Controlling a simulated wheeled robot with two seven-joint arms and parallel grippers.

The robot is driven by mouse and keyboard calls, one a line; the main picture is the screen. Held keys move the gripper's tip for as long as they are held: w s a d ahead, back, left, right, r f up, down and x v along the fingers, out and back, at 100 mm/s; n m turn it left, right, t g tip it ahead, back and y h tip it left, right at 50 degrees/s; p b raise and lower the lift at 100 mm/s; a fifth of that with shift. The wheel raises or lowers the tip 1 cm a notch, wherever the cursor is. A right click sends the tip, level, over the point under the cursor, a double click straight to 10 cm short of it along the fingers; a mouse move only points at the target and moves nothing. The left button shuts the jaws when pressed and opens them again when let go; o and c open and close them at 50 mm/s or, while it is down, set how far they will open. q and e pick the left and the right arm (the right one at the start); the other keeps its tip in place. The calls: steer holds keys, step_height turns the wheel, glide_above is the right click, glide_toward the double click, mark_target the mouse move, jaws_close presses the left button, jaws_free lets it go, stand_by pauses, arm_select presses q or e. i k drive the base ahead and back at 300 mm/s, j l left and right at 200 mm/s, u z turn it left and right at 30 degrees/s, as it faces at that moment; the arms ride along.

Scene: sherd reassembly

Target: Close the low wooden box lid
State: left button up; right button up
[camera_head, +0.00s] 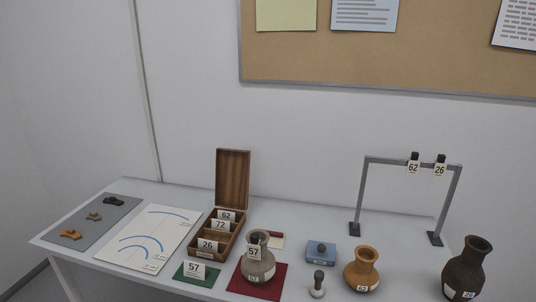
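The low wooden box (217,242) stands on the table left of the middle. Its lid (233,178) is open and stands upright at the back edge of the box. The box has compartments, with number cards 62, 72 and 26 showing at them. Neither my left gripper nor my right gripper is in view.
A grey vase (258,262) stands on a red mat (236,283) just right of the box. A green mat (187,277) with card 57 lies in front. An orange vase (361,270), dark vase (467,270), blue block (321,252) and metal frame (410,162) stand right. A drawing sheet (160,215) lies left.

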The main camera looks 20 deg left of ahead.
mark_target(232, 165)
steer(key=i+j+z, duration=0.1)
steer(key=j+z, duration=0.3)
steer(key=j, duration=0.2)
steer(key=j+z, duration=0.45)
steer(key=j, duration=0.2)
